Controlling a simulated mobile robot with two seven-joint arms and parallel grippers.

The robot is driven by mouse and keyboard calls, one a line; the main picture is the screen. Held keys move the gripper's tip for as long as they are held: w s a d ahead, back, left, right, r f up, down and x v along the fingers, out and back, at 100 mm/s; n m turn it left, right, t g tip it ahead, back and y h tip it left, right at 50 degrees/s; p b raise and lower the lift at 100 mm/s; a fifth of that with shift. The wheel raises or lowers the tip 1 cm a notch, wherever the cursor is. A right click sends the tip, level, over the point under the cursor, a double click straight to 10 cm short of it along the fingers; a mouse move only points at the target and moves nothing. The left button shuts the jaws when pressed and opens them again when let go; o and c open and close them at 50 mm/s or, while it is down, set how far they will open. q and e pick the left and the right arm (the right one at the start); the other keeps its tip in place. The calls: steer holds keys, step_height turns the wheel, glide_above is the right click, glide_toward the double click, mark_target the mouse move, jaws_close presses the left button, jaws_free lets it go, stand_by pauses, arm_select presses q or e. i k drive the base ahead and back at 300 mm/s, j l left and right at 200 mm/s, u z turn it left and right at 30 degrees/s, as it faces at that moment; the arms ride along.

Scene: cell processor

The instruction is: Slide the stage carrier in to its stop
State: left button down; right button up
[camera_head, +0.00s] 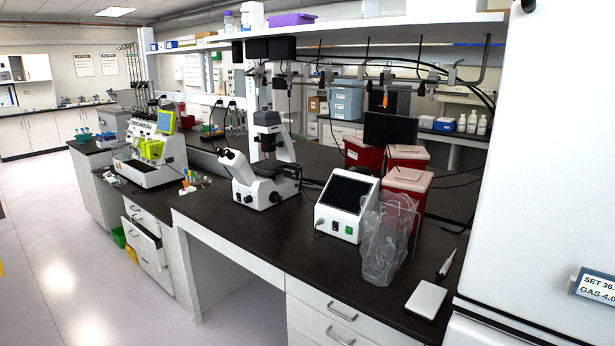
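A white bench machine (149,174) with yellow-green parts and a tilted yellow-green screen (166,121) stands on the dark bench at the left; it looks like the cell processor. A white microscope (264,187) with a dark stage area stands near the middle of the bench. I cannot pick out the stage carrier for certain on either one at this distance. Neither of my grippers shows in the head view.
A white screen unit (346,207), a clear plastic bag (383,243), red bins (406,186), a pipette (446,263) and a white flat block (426,299) stand on the bench (300,247). A drawer (148,245) sticks out below. A white cabinet (550,180) fills the right. The left floor (60,260) is clear.

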mark_target(292, 169)
steer(key=z, duration=0.45)
steer(key=i+j+z, duration=0.2)
steer(key=j+z, duration=0.15)
steer(key=z, duration=0.15)
steer(key=i+j+z, duration=0.15)
steer(key=j+z, duration=0.35)
steer(key=i+j+z, duration=0.15)
steer(key=j, duration=0.35)
steer(key=j+z, duration=0.2)
steer(key=j, duration=0.3)
steer(key=i+j, duration=0.1)
steer(key=j, duration=1)
steer(key=l+z, duration=0.05)
